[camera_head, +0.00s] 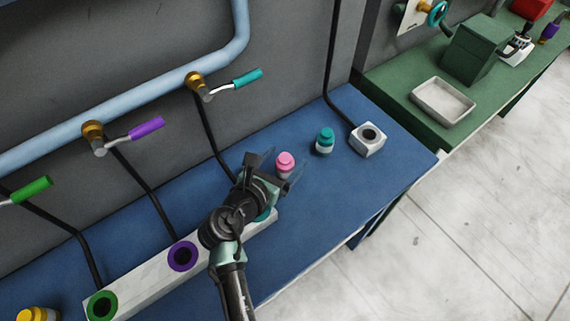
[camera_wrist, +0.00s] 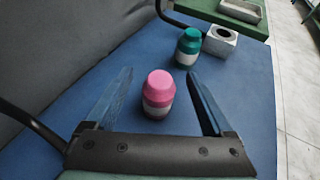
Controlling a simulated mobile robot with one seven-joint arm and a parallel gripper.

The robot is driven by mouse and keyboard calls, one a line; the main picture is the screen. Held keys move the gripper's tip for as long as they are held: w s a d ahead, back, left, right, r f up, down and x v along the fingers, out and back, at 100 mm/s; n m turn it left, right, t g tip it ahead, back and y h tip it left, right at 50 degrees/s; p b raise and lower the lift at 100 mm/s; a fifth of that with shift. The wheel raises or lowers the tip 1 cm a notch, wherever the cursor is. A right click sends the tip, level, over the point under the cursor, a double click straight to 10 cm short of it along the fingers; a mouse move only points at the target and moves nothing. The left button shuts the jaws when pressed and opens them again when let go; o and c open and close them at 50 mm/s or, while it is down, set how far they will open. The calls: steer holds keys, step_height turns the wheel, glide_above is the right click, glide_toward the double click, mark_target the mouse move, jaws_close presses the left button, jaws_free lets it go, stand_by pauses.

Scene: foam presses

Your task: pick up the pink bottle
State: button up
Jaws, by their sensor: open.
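The pink bottle (camera_head: 285,163) stands upright on the blue table, with a pink cap and a pale band round its body. In the wrist view the pink bottle (camera_wrist: 158,92) stands between my two spread fingers, nearer the left one, with space on both sides. My gripper (camera_head: 276,173) is open and empty, low over the table and pointing at the bottle. It also shows in the wrist view (camera_wrist: 160,100). The bottle's lower part is partly hidden by my gripper in the head view.
A teal bottle (camera_head: 325,140) stands behind the pink one, beside a white block with a dark hole (camera_head: 368,140). A white strip with coloured rings (camera_head: 150,279) lies under my arm. The blue table (camera_head: 330,205) is clear to the right. A grey wall carries pipes and valves.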

mark_target(288, 160)
steer(key=shift+w+d+f, duration=0.2)
steer(key=shift+w+f, duration=0.05)
steer(key=shift+w, duration=0.15)
jaws_close()
steer(key=shift+r, duration=0.15)
steer(key=shift+s+d+r, duration=0.15)
steer(key=shift+s+r, duration=0.05)
steer(key=shift+r, duration=0.25)
steer(key=r, duration=0.3)
steer(key=r+p, duration=0.1)
steer(key=r, duration=0.2)
steer(key=shift+s+d+r, duration=0.1)
steer(key=shift+s+r, duration=0.05)
steer(key=shift+s, duration=0.05)
steer(key=s+d, duration=1.1)
steer(key=s, duration=0.4)
steer(key=shift+s, duration=0.25)
